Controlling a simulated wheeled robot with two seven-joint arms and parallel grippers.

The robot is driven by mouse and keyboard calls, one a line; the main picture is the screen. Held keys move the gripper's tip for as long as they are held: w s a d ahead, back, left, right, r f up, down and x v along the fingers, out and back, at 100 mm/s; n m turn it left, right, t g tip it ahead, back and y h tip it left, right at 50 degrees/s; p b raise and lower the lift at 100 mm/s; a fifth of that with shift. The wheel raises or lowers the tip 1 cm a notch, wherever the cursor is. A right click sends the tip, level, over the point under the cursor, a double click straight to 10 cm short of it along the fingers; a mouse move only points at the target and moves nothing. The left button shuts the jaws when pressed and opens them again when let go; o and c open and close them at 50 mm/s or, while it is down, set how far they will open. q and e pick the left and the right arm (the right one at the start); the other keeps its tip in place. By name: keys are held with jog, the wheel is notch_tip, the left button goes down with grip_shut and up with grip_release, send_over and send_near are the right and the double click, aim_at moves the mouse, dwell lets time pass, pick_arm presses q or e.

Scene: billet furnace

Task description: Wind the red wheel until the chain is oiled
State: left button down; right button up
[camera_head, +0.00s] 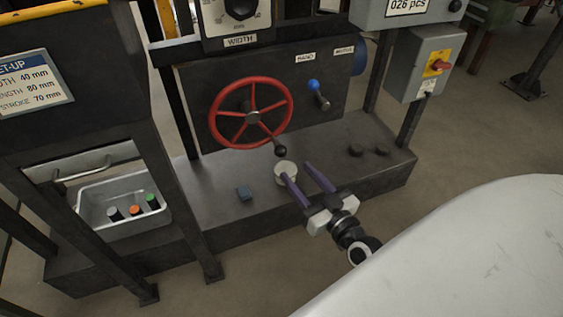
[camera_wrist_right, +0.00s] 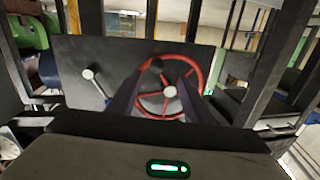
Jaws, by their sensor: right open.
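The red wheel (camera_head: 287,125) stands on a dark upright panel, with spokes, a grey hub and a dark crank knob (camera_head: 280,150) at its lower right. My right gripper (camera_head: 296,169) is open and empty, with two purple fingers pointing toward the panel, in front of and below the knob in the head view. In the right wrist view the red wheel (camera_wrist_right: 201,70) shows between and beyond the fingers, with the crank knob (camera_wrist_right: 157,65) near its upper left. I cannot make out any chain. My left gripper is not in view.
A blue-knobbed lever (camera_head: 314,87) is right of the wheel. A metal tray (camera_head: 98,187) holds small cylinders. A grey switch box (camera_head: 408,75) hangs at right.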

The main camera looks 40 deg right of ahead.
aim_at(284, 155)
jog(key=w, duration=0.3)
jog(key=w+b, duration=0.1)
jog(key=w, duration=0.2)
jog(key=w+d+b, duration=0.1)
jog(key=w, duration=0.3)
jog(key=shift+w+d+r, duration=0.1)
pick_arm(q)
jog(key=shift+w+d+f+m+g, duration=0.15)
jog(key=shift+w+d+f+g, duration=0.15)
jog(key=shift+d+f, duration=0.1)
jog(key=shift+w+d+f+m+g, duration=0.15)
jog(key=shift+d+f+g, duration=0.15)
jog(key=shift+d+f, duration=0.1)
